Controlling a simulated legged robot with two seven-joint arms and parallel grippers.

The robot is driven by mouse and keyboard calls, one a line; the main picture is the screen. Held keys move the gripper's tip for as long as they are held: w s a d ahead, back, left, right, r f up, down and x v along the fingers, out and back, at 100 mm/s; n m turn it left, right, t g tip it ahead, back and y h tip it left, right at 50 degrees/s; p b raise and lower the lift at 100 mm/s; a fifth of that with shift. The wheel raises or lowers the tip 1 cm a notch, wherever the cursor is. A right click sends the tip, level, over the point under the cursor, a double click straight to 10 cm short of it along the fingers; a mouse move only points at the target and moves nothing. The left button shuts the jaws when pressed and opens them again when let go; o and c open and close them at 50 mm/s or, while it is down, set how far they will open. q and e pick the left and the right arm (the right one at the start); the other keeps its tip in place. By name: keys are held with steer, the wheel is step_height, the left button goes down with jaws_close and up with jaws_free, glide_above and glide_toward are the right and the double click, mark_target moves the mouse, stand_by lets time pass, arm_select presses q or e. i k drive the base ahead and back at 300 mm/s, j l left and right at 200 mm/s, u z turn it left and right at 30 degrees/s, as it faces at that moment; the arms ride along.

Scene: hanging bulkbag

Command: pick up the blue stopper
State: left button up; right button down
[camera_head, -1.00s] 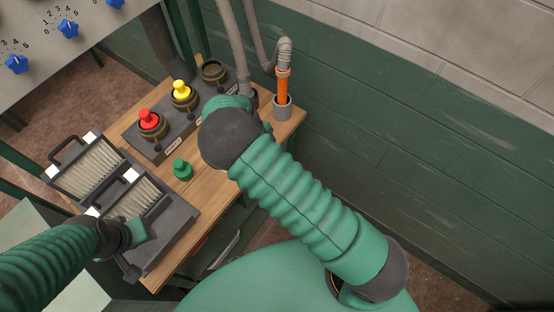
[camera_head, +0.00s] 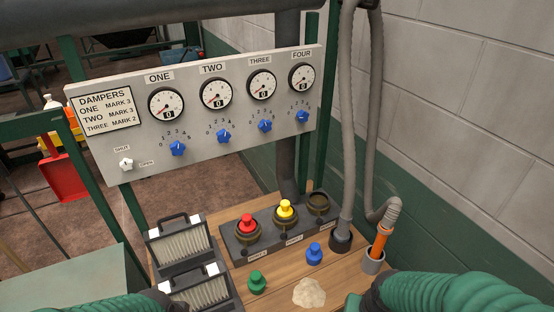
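The blue stopper (camera_head: 314,254) stands upright on the wooden table (camera_head: 283,284), in front of the black socket block (camera_head: 262,259). A green stopper (camera_head: 257,282) stands to its left. A red stopper (camera_head: 247,223) and a yellow stopper (camera_head: 286,209) sit in the block's left and middle sockets. The right socket (camera_head: 319,204) is empty. My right arm enters at the bottom right, with a dark part near the pale heap; its fingers are not clearly shown. My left arm shows at the bottom left edge; its gripper is out of view.
A pale heap (camera_head: 309,293) lies in front of the blue stopper. A grey hose and an orange-handled tool (camera_head: 379,243) in a grey cup stand at the right, near the wall. Two filter trays (camera_head: 181,249) lie left. A gauge panel (camera_head: 207,144) rises behind.

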mark_target(314, 254)
steer(key=i+l+u, duration=0.1)
steer(key=l+u, duration=0.25)
steer(key=i+l+u, duration=0.1)
steer(key=l+u, duration=0.55)
